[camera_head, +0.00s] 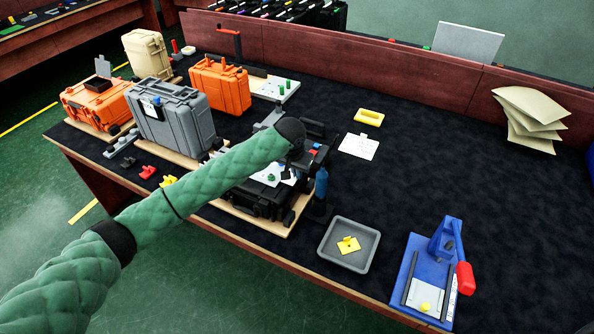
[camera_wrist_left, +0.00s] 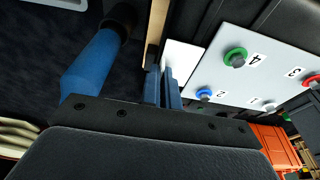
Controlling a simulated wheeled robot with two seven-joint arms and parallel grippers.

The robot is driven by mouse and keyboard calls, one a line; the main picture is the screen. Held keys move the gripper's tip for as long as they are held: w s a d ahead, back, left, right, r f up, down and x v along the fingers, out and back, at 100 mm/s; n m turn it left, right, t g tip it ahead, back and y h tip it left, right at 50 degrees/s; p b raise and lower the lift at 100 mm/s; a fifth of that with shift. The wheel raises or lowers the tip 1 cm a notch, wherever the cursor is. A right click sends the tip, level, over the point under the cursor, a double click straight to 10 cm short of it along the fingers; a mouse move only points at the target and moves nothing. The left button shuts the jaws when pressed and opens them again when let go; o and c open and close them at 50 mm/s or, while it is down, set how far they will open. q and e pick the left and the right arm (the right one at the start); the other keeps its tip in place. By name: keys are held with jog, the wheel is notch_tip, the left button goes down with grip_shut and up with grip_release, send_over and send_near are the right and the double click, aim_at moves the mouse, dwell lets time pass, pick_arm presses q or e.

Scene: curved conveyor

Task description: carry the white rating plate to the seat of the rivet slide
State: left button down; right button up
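My left gripper (camera_wrist_left: 163,75) has its two blue fingers close together, with a white plate (camera_wrist_left: 184,56) at their tips; it appears held there, though the grip itself is partly hidden. In the head view the left gripper (camera_head: 300,165) is over the open black case, mostly hidden by its own wrist. The rivet slide (camera_head: 407,265) is at the front right: a blue base with a blue upright, a red handle, a pale seat (camera_head: 427,293) between dark rails and a yellow knob. The left gripper is well to the left of it. My right gripper is not in view.
A grey tray (camera_head: 329,256) with a yellow tabbed plate (camera_head: 348,245) lies between the black case (camera_head: 262,205) and the slide. A blue bottle-like cylinder (camera_head: 321,185) stands beside the case. A white numbered panel (camera_wrist_left: 262,75) is close to the fingers. The table's right middle is clear.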

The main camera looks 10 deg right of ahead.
pick_arm(q)
jog(key=c, duration=1.6)
grip_release()
jog(key=shift+f, duration=0.1)
jog(key=shift+c, duration=0.2)
